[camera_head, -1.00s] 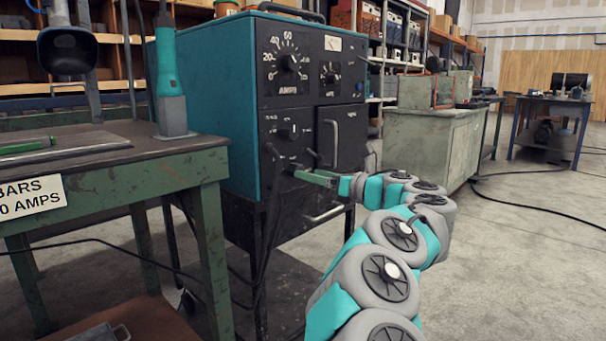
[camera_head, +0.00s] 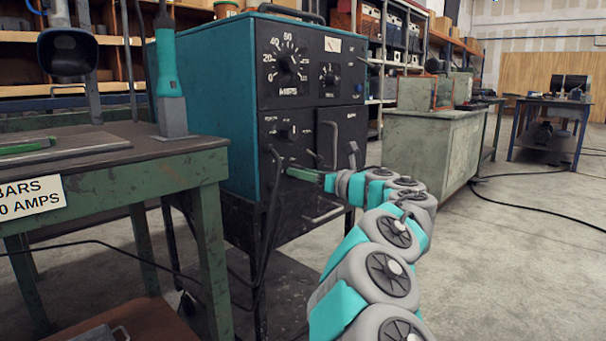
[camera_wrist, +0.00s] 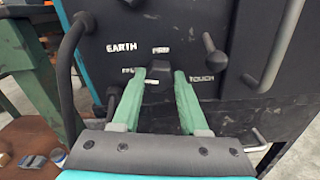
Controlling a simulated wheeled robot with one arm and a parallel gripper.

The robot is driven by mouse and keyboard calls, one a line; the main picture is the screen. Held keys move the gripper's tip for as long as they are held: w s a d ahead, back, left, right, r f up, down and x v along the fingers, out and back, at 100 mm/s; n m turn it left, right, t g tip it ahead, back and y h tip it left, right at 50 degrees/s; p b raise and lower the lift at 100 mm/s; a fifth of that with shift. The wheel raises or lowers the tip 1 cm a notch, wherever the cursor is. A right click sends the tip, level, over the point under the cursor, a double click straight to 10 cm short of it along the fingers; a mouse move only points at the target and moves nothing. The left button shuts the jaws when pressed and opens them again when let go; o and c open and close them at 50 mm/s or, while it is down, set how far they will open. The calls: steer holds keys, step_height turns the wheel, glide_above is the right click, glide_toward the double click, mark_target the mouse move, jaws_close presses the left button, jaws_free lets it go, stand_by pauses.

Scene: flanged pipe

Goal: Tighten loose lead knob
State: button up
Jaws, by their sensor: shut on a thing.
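The welding machine (camera_head: 215,110) is a teal box with a black front panel. In the wrist view a small dark knob (camera_wrist: 160,70) sits on the lower panel, among white labels, of which "EARTH" and "TOUCH" are legible. My gripper (camera_wrist: 159,80) has two green fingers, one on each side of this knob, and is shut on it. In the head view my gripper (camera_head: 291,172) reaches the lower left of the front panel from the right. The knob is hidden there by the fingers. I cannot tell whether the knob sits tight.
A dark cable (camera_wrist: 67,80) hangs close left of my gripper in the wrist view. A rod-like stub (camera_wrist: 214,55) and a bar handle (camera_wrist: 275,45) stick out to the right. A green workbench (camera_head: 205,240) stands left of the machine. The floor at right is mostly open.

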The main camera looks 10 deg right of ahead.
jaws_close()
steer(key=shift+r+m+p, duration=0.1)
steer(key=shift+m+p, duration=0.2)
steer(key=shift+p, duration=0.05)
steer(key=m+p, duration=1.2)
steer(key=m, duration=0.2)
steer(key=shift+d+m, duration=0.1)
steer(key=shift+m, duration=0.3)
steer(key=shift+f+p, duration=0.25)
steer(key=shift+p, duration=0.05)
